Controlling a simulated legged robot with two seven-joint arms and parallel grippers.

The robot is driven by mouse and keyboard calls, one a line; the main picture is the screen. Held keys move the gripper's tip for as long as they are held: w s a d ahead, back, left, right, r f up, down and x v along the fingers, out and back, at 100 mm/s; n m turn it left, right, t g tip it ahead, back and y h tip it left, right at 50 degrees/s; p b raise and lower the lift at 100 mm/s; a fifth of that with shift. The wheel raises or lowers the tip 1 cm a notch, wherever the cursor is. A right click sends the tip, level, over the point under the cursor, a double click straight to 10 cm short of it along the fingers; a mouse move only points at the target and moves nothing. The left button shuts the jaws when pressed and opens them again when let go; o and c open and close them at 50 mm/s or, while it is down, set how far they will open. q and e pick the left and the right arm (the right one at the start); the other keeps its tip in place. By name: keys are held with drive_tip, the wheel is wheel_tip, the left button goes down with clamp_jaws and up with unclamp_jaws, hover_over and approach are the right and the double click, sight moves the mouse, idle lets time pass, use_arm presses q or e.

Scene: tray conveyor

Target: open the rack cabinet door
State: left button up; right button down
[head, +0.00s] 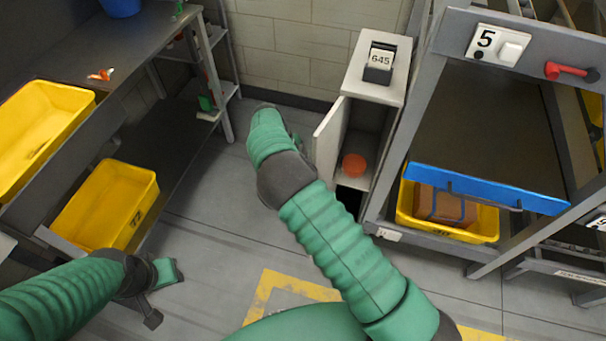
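The rack cabinet (378,90) is a narrow, pale grey box beside the rack, with a "645" sign on its top. Its door (328,140) stands swung out to the left, and the inside shows. An orange round object (354,165) is inside. My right arm reaches up from the bottom right. My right gripper (290,138) is just left of the door, mostly hidden behind its own green wrist; I cannot tell whether it touches the door. My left gripper (162,296) is low at the left, its fingers apart and empty, far from the cabinet.
A rack marked "5" (450,40) stands right of the cabinet, with a blue bar (485,190) and a yellow tray (484,225) holding a brown box. Yellow trays (120,205) and a dark bench (115,45) are at the left. Floor between is clear.

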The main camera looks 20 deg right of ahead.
idle(0.4)
drive_tip(key=c, duration=1.5)
unclamp_jaws()
drive_tip(key=shift+w, duration=0.1)
drive_tip(key=p+v, duration=0.2)
drive_tip(key=v, duration=1.4)
drive_tip(key=shift+a+r, duration=0.1)
drive_tip(key=shift+r, duration=0.25)
